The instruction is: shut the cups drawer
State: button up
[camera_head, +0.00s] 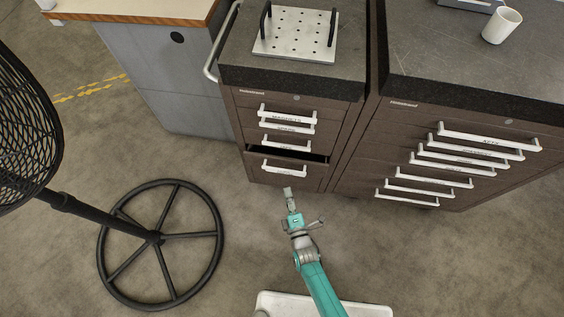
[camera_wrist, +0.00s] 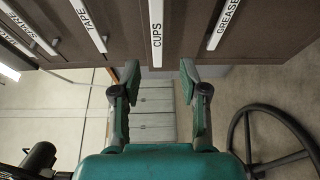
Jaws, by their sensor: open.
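My gripper (camera_head: 288,190) is just in front of the drawer, at the end of my teal arm. In the wrist view my gripper (camera_wrist: 159,72) is open and empty, its fingers apart on either side of the line of the CUPS handle. I cannot tell whether it touches.
TAPE (camera_wrist: 90,24) and GREASE (camera_wrist: 222,26) handles flank CUPS. A wider drawer cabinet (camera_head: 430,150) stands right, with a white cup (camera_head: 502,25) on top. A perforated plate (camera_head: 296,35) lies on the narrow cabinet. A fan's wheel-shaped base (camera_head: 155,237) stands left. Floor around my gripper is clear.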

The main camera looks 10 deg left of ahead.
aim_at(284, 170)
jog(key=x, duration=1)
jog(key=shift+w+d+r, duration=0.1)
jog(key=shift+w+d, duration=0.15)
jog(key=shift+d, duration=0.05)
grip_shut()
